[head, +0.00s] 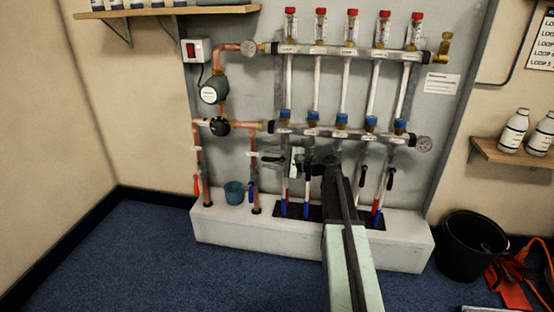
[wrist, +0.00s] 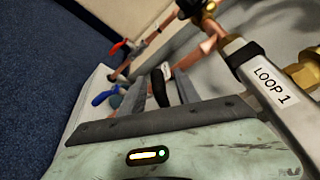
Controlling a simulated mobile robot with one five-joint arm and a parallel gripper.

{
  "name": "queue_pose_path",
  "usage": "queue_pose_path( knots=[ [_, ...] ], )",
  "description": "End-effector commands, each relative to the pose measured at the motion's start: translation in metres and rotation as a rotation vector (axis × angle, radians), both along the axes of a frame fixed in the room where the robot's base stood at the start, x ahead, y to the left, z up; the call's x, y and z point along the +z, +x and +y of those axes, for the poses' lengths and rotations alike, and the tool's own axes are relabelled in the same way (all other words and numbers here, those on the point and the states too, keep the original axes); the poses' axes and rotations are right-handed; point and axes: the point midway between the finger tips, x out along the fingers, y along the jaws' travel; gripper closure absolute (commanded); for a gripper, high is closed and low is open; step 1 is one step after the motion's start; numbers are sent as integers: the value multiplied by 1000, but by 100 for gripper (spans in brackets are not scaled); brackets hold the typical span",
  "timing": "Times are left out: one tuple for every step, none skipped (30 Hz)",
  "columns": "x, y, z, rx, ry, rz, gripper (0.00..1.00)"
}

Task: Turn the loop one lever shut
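The loop one pipe (head: 286,185) drops from the lower manifold bar at its left end. In the wrist view the "LOOP 1" label (wrist: 270,86) is close on the right. A black lever handle (wrist: 158,88), which looks like the loop one lever, stands between my gripper's two dark fingers (wrist: 152,92). The fingers are apart, with gaps visible beside the handle; I cannot tell whether either touches it. The lever cannot be made out clearly there.
Other black levers (head: 390,178) hang to the right of my arm. A red lever (head: 197,185) and a blue lever (head: 251,188) sit on the copper pipes to the left. A teal cup (head: 234,192) stands on the white plinth (head: 225,222). A black bucket (head: 470,248) is at right.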

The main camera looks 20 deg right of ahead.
Motion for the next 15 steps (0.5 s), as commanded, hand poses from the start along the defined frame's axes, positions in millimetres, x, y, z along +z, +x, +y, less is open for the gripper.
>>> queue_pose_path(
  knots=[
    [0, -1, 0, 0, 0, 0, 61],
    [0, -2, -2, 0, 0, 1, 61],
    [1, -6, -4, -1, 0, 0, 61],
    [2, -9, -7, -2, -1, 1, 61],
    [4, -13, -10, -2, 0, 0, 61],
    [5, -20, -15, -2, 0, 0, 61],
    [7, -25, -19, -2, 0, 0, 61],
    [8, -30, -23, -3, -1, 0, 61],
    [9, -36, -28, -4, 0, 0, 61],
    [10, -40, -31, -2, 0, 0, 61],
    [11, -45, -35, -3, 1, 0, 61],
    [12, -49, -39, -3, 1, 0, 61],
    [12, -52, -42, -3, 1, 0, 61],
    [13, -55, -44, -2, 1, -1, 61],
    [13, -58, -46, -2, 1, 0, 61]
  ],
)
